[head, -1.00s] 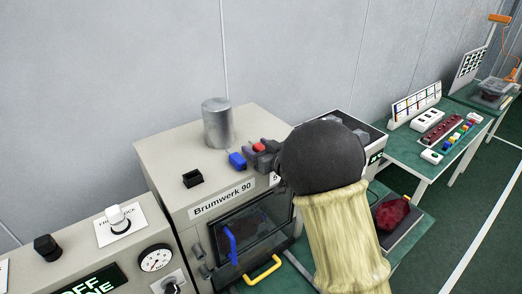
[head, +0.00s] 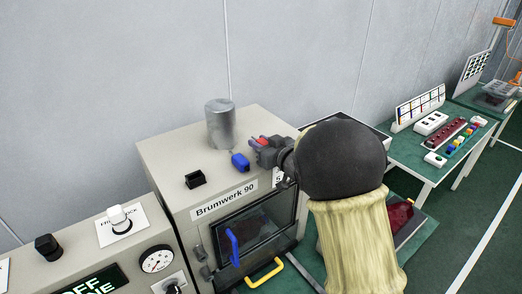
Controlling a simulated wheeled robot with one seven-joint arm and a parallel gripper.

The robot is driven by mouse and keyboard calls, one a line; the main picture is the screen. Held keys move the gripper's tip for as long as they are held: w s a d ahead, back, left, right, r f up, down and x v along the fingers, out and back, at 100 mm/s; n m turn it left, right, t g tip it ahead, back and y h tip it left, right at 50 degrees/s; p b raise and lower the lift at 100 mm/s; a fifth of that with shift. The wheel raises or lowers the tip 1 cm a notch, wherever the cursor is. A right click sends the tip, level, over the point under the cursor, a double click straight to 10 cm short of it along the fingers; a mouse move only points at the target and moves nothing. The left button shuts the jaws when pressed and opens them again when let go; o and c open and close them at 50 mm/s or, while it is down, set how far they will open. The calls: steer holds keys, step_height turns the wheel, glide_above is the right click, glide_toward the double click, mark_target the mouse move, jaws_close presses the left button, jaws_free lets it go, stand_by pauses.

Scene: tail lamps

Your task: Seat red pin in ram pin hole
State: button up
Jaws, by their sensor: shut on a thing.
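The red pin (head: 258,139) shows as a small red piece at my gripper, above the top of the beige machine marked Brumwerk 90 (head: 222,202). My gripper (head: 259,146) is shut on it, and the dark jaws and wrist cover part of it. A blue piece (head: 240,161) is just left of the jaws, at the machine top. A grey metal cylinder (head: 220,122) stands upright farther back on the machine. I cannot tell which part is the ram pin hole.
A black square socket (head: 195,179) sits on the machine top at the front left. A blue handle (head: 233,246) and a yellow handle (head: 265,274) are at the machine's front. A control panel (head: 125,254) is at the left. A green table (head: 455,150) stands at the right.

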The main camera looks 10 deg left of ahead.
mark_target(261, 139)
step_height(261, 139, up, 8)
steer(key=shift+f+b, duration=0.1)
steer(key=shift+b, duration=0.65)
steer(key=shift+f+p, duration=0.5)
steer(key=shift+f, duration=1.95)
steer(key=shift+f, duration=0.1)
step_height(261, 139, down, 4)
steer(key=shift+f+p, duration=0.1)
steer(key=shift+p, duration=0.7)
steer(key=shift+f, duration=0.1)
steer(key=shift+f, duration=0.1)
